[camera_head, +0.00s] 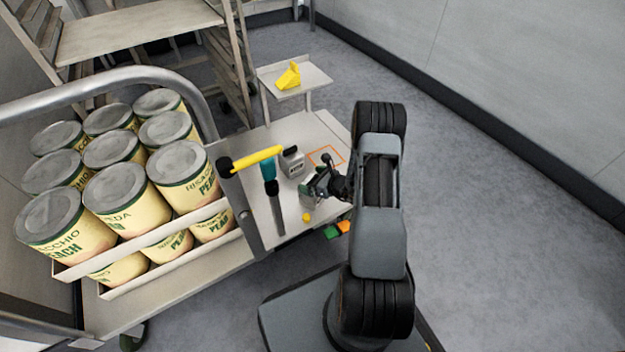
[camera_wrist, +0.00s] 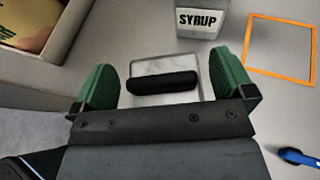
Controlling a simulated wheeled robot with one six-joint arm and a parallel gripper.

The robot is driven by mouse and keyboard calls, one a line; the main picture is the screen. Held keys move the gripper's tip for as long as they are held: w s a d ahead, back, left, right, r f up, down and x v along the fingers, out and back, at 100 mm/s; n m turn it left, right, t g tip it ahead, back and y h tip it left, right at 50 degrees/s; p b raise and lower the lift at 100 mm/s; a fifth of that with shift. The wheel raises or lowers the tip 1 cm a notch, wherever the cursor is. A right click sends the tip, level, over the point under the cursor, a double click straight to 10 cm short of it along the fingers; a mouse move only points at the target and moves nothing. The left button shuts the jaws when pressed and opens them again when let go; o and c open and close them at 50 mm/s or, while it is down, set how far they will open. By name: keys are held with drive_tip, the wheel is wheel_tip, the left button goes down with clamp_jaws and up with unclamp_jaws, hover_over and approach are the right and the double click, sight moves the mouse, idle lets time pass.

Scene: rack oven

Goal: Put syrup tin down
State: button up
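The syrup tin (camera_wrist: 201,22), pale grey with a black SYRUP label, stands on the bench beside and left of the orange square outline (camera_wrist: 280,50). Gaps show on both sides of that item. It also shows in the head view (camera_head: 318,188) low over the bench, partly hidden by my arm.
Several large peach tins (camera_head: 115,195) fill a trolley tray at left. A yellow-handled bar (camera_head: 256,158) and a teal-and-black tool (camera_head: 272,190) are near the bench's left side. A blue item (camera_wrist: 300,157) lies at lower right. A yellow wedge (camera_head: 288,76) sits on the far shelf.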

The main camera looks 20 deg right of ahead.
drive_tip(key=shift+r, duration=0.1)
drive_tip(key=shift+s+d+r, duration=0.15)
drive_tip(key=shift+s+r, duration=0.05)
drive_tip(key=p+v, duration=0.4)
drive_tip(key=v, duration=0.7)
drive_tip(key=s+a+r+n+g+y, duration=0.3)
drive_tip(key=a+r+n+g, duration=0.5)
drive_tip(key=a+r+n, duration=0.55)
drive_tip(key=s+a+r+n+h, duration=0.1)
drive_tip(key=s+r+n+h, duration=0.3)
drive_tip(key=r+n, duration=0.2)
drive_tip(key=s+a+r+n+g+h, duration=0.1)
drive_tip(key=s+r+n+h, duration=0.4)
drive_tip(key=n, duration=0.5)
drive_tip(key=shift+s+r+n, duration=0.3)
drive_tip(key=shift+r+n, duration=0.05)
drive_tip(key=shift+r, duration=0.6)
drive_tip(key=shift+a, duration=0.1)
